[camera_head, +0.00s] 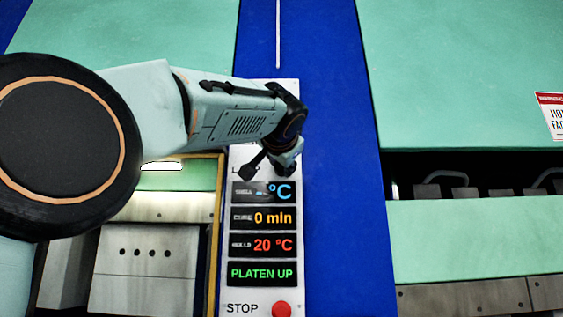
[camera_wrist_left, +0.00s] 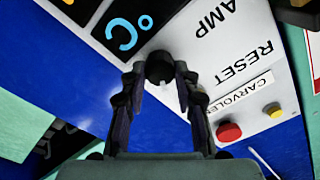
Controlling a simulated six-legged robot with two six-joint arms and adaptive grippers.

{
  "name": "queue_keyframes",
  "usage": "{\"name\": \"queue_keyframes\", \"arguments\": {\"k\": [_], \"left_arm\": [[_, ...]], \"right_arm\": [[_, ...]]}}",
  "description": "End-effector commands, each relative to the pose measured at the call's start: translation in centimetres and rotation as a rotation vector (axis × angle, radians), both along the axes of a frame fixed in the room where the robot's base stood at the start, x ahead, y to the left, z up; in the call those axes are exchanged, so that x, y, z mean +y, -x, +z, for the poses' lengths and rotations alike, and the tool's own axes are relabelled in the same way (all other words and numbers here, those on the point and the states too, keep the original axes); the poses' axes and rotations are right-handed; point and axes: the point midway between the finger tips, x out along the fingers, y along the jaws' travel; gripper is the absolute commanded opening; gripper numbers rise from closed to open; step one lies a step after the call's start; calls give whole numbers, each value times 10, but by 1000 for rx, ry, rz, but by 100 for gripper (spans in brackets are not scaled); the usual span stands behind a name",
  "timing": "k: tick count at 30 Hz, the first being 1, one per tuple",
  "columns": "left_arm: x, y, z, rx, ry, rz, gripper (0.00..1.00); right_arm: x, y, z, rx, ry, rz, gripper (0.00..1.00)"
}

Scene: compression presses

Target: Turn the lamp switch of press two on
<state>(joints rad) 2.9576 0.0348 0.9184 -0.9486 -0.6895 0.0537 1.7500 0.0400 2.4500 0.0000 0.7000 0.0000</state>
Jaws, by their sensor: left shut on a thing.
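The lamp switch is a round black knob (camera_wrist_left: 159,67), seen upside down in the left wrist view beside the partly hidden lettering "AMP". My left gripper (camera_wrist_left: 160,82) has its two dark fingers on either side of the knob, shut on it. Which way the knob is turned cannot be told. In the head view my left gripper (camera_head: 267,172) is at the upper part of the white control panel (camera_head: 237,292), just above the blue °C display (camera_head: 280,191). There the gripper and wrist hide the switch. My right gripper is in neither view.
Below are displays reading "0 min" (camera_head: 272,217), "20 °C" (camera_head: 272,244) and "PLATEN UP" (camera_head: 262,273), and a red STOP button (camera_head: 281,310). The wrist view shows a red button (camera_wrist_left: 229,131) and a yellow one (camera_wrist_left: 274,110). A green press (camera_head: 465,235) stands right.

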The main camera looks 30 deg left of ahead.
Motion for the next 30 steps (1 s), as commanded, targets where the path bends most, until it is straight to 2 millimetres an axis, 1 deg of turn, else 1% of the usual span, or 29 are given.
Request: {"name": "queue_keyframes", "arguments": {"k": [9,21,22,27,30], "left_arm": [[1,0,-1,38,-58,1,0],[1,0,-1,40,-62,1,0],[1,0,-1,40,-62,1,32],[1,0,-1,39,-62,1,47],[0,0,0,39,-62,1,54]], "right_arm": [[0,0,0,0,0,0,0],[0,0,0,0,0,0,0],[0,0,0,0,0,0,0],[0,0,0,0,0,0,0],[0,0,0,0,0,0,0]]}}
